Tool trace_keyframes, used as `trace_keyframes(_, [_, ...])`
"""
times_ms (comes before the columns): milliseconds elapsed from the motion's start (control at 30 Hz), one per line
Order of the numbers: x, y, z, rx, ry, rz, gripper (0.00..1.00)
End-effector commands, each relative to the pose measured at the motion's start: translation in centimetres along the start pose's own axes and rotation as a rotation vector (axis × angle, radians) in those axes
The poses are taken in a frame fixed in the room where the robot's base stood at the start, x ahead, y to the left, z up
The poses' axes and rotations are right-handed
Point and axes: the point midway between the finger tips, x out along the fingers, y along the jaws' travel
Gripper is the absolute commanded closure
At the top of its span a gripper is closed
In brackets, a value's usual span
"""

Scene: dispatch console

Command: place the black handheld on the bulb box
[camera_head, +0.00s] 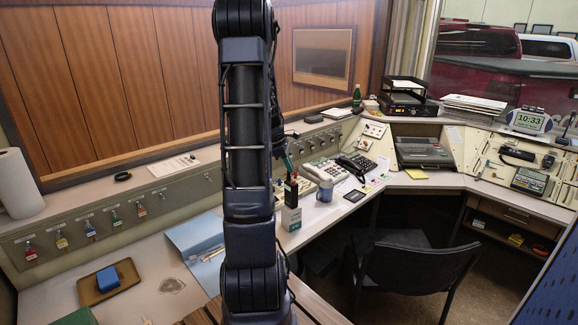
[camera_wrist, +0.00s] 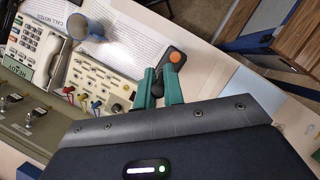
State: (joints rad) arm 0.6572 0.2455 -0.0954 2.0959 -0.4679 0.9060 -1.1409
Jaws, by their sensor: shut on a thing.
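The black handheld (camera_head: 291,190) is upright at the counter's left inner edge, just below my gripper (camera_head: 287,160). In the wrist view, its dark top with an orange knob (camera_wrist: 174,57) shows beyond my teal fingers (camera_wrist: 160,90), which are shut on it. A small white and teal box (camera_head: 291,218), which looks like the bulb box, stands directly below the handheld in the head view. I cannot tell whether the handheld touches it. The box is not clearly visible in the wrist view.
A blue-grey mug (camera_head: 325,191) stands close on the right, with a desk phone (camera_head: 326,170) behind it. A black chair (camera_head: 410,262) stands at the counter. A brown tray (camera_head: 108,282) with a blue block lies at the lower left.

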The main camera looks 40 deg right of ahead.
Motion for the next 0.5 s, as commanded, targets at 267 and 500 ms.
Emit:
trace_keyframes(267, [0.00,0.00,-0.01,0.000,0.000,0.000,0.68])
trace_keyframes(500, [-0.52,0.01,0.11,0.001,0.000,0.001,0.68])
